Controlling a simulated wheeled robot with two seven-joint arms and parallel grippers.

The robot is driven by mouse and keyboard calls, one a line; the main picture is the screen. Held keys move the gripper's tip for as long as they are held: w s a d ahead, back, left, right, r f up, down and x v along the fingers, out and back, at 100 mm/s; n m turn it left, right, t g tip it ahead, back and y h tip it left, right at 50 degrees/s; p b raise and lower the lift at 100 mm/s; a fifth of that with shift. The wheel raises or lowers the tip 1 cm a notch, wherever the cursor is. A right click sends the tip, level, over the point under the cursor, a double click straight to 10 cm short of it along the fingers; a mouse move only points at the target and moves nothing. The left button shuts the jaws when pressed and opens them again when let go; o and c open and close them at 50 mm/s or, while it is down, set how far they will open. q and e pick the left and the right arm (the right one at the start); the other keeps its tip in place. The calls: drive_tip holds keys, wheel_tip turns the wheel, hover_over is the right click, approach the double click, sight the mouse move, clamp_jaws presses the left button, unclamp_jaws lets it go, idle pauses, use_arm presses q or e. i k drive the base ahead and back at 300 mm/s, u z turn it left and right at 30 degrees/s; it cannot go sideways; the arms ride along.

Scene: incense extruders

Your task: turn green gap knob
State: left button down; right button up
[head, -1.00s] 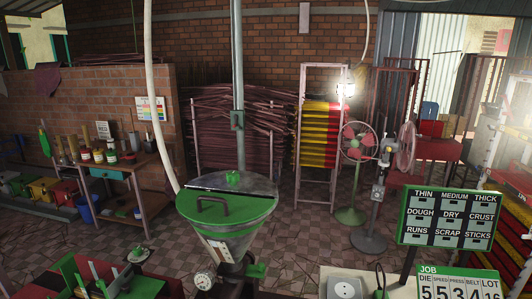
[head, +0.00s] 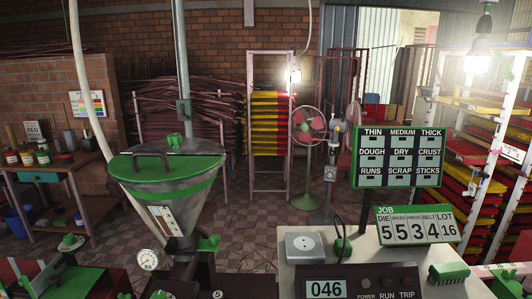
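Several green knobs and handles show, and I cannot tell which one is the gap knob. A green valve handle (head: 208,243) sits on the right of the hopper's neck. A green piece (head: 341,246) stands on the pale table beside a white square device. Neither of my grippers is in view.
A hopper (head: 167,190) with a green-rimmed lid stands left of centre, with a pressure gauge (head: 148,259) below it. A control box (head: 358,285) reading 046 sits on the pale table (head: 270,262). A green sign board (head: 399,157) and a JOB board (head: 416,226) stand behind. Open tiled floor lies beyond.

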sight(69, 238)
drive_tip(key=u, duration=0.85)
drive_tip(key=k, duration=0.3)
drive_tip(key=z, duration=1.15)
drive_tip(key=k, duration=1.05)
drive_tip(key=u, duration=1.85)
drive_tip(key=i, duration=0.5)
drive_tip(key=z, duration=0.05)
